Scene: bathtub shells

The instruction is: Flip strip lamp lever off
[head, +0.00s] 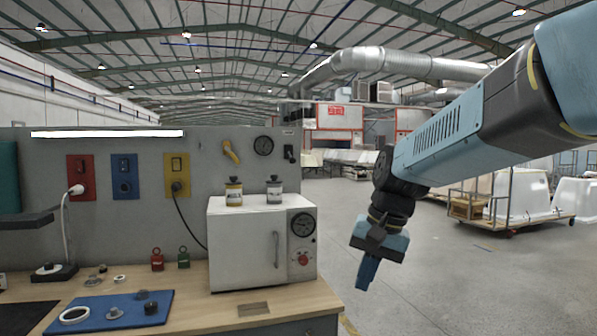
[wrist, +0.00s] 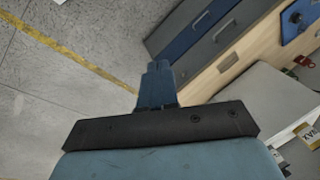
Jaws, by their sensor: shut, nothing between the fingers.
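The strip lamp (head: 108,134) is a long, lit white bar across the top of the grey back panel. A small black lever switch (head: 290,154) sits at the panel's upper right edge, below a small label; its position is too small to tell. A yellow handle (head: 231,152) is also mounted on the panel, left of a round gauge. I cannot tell from a readable label which one works the lamp. My gripper (head: 366,273) is shut and empty, pointing down in free air right of the bench. Its closed fingers show in the wrist view (wrist: 156,84).
A white oven-like box (head: 245,245) stands on the wooden bench (head: 200,305), with two jars (head: 233,192) on top, below the panel switches. A blue mat (head: 95,312) holds small parts. Drawers (wrist: 215,35) show in the wrist view.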

